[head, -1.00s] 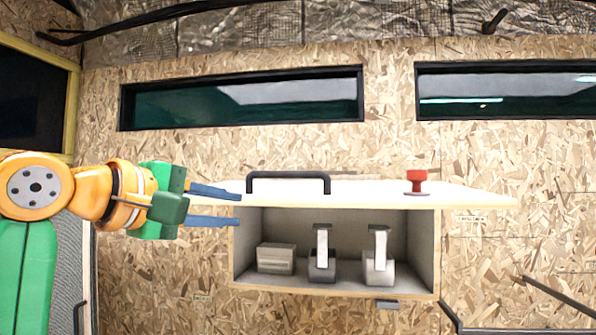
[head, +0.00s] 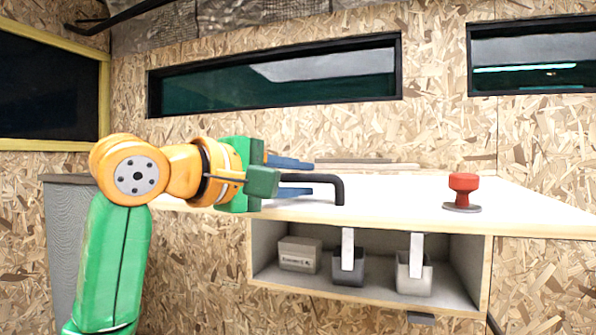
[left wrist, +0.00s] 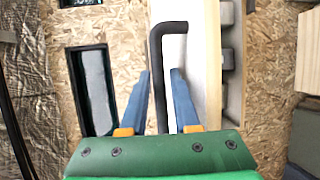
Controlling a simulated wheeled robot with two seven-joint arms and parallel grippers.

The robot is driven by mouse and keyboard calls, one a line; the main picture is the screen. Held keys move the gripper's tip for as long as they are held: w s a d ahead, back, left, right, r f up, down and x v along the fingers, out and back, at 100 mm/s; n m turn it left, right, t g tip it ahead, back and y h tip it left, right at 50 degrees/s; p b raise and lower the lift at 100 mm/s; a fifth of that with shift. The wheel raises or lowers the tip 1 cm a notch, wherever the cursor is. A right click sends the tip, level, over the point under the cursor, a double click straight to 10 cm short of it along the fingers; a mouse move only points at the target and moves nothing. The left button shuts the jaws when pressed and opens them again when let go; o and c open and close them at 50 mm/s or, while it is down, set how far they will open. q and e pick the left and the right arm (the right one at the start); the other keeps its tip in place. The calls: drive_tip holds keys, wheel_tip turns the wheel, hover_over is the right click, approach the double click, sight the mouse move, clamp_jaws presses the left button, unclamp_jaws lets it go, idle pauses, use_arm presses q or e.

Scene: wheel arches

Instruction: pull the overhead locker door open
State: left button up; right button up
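The locker door (head: 410,208) is a pale panel that stands out from the wall, swung up to about level above the open locker (head: 487,270). A black bar handle (head: 340,190) is on its face toward the left, and a red knob (head: 464,188) is toward the right. My left gripper (head: 312,178) is at the handle's left part, which it partly hides. In the left wrist view the handle (left wrist: 157,60) runs between the two blue fingers of my gripper (left wrist: 161,72), with gaps on both sides. My right gripper is not in view.
Inside the locker are a box (head: 299,255) and two grey containers, one left (head: 349,268) and one right (head: 414,277), each with a pale upright strip. Long dark windows (head: 275,75) are in the chipboard wall above. A grey panel stands at the left.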

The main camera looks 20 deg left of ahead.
use_arm(q)
drive_tip(key=shift+w, duration=0.2)
drive_tip(key=shift+c, duration=0.5)
clamp_jaws()
idle(0.6)
